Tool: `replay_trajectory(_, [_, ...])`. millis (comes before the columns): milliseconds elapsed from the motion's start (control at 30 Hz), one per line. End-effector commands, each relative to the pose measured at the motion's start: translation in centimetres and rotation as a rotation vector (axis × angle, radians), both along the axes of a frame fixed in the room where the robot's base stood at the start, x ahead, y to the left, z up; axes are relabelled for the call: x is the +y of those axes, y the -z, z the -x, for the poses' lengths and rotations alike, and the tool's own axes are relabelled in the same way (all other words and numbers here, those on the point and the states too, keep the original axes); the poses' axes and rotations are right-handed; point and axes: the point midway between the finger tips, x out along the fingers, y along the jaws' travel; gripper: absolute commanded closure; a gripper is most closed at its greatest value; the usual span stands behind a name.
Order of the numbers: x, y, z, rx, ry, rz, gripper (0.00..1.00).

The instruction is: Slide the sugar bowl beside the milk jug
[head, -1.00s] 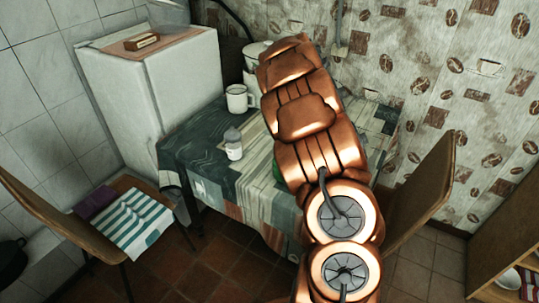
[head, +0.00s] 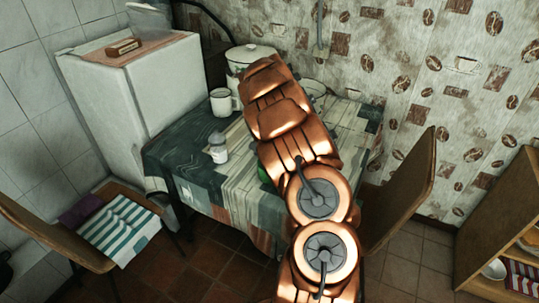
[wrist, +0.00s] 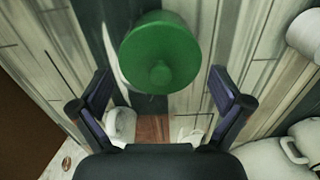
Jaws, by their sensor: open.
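The sugar bowl, which I take to be the round green lidded pot with a knob (wrist: 160,55), stands in the upper middle of the wrist view. A green sliver (head: 263,175) shows beside my arm in the head view. My gripper (wrist: 162,92) is open, its two fingers apart and empty, with the green pot ahead between them, not gripped. A white vessel (wrist: 120,124) at lower left of the wrist view may be the milk jug; I cannot tell for sure. My arm hides my gripper and much of the table in the head view.
On the patterned table (head: 190,185) stand a white mug (head: 222,102), a grey-topped shaker (head: 218,150) and a lidded enamel pot (head: 250,58). A fridge (head: 140,95) stands left. Chairs (head: 410,190) flank the table. The table's front left corner is clear.

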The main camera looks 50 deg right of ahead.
Motion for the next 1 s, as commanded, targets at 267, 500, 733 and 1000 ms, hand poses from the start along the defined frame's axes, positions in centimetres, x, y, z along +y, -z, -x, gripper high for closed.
replay_trajectory(267, [0.0, 3.6, 0.1, 0.003, 0.0, -0.002, 0.0])
replay_trajectory(500, [0.0, 6.2, 0.1, 0.001, 0.0, -0.001, 0.0])
replay_trajectory(733, [0.0, 6.9, 0.0, -0.001, 0.001, -0.001, 0.0])
replay_trajectory(1000, [0.0, 6.9, 0.0, -0.001, 0.0, 0.0, 0.06])
